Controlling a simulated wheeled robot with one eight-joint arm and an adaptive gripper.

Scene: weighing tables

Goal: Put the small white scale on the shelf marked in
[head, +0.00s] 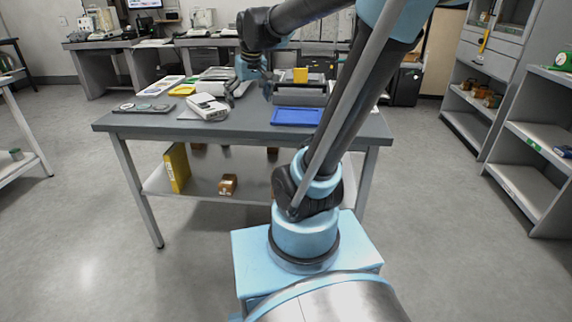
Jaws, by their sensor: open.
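A small white scale (207,107) sits on the dark tabletop, left of the table's middle. My gripper (248,94) hangs over the table with its fingers spread and empty, just right of the scale and apart from it as far as I can see. On the right stands a grey shelf unit (535,187) with green labels on its edges. The label writing is too small to read, so I cannot tell which shelf is marked in.
The worktable (240,126) also holds a blue tray (296,117), a grey box (300,97), papers and a dark mat (145,107). A yellow binder (177,167) and small boxes stand on its lower shelf. The floor (440,220) between table and shelves is clear.

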